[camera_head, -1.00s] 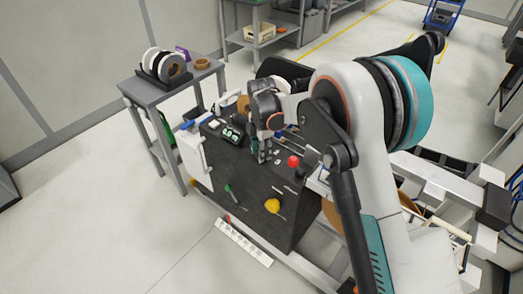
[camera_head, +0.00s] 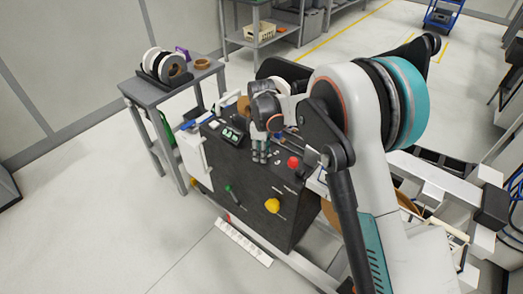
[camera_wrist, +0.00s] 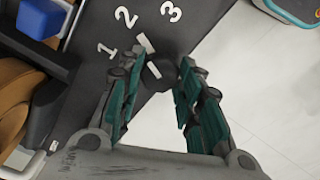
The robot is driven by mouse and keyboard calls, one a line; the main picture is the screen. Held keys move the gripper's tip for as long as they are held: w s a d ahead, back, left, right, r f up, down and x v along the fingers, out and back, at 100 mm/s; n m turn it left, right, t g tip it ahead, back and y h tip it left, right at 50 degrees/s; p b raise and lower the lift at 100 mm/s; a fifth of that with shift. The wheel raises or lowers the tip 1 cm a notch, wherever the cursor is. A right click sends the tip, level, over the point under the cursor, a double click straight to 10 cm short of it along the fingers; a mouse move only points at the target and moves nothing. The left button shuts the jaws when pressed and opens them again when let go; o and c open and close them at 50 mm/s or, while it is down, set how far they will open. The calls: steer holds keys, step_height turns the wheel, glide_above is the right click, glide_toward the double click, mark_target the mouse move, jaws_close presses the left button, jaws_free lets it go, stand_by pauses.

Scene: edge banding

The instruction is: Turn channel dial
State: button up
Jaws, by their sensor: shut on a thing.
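The channel dial (camera_wrist: 158,76) is a small dark knob on the machine's dark top panel, seen in the wrist view. White numerals 1, 2 and 3 (camera_wrist: 126,17) are printed around it.
A blue bin (camera_wrist: 40,18) is near the dial. A side table (camera_head: 150,95) holds rolls.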

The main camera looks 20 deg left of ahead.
steer(key=m, duration=0.4)
steer(key=shift+m, duration=2.5)
steer(key=o, duration=1.1)
step_height(320, 180, up, 12)
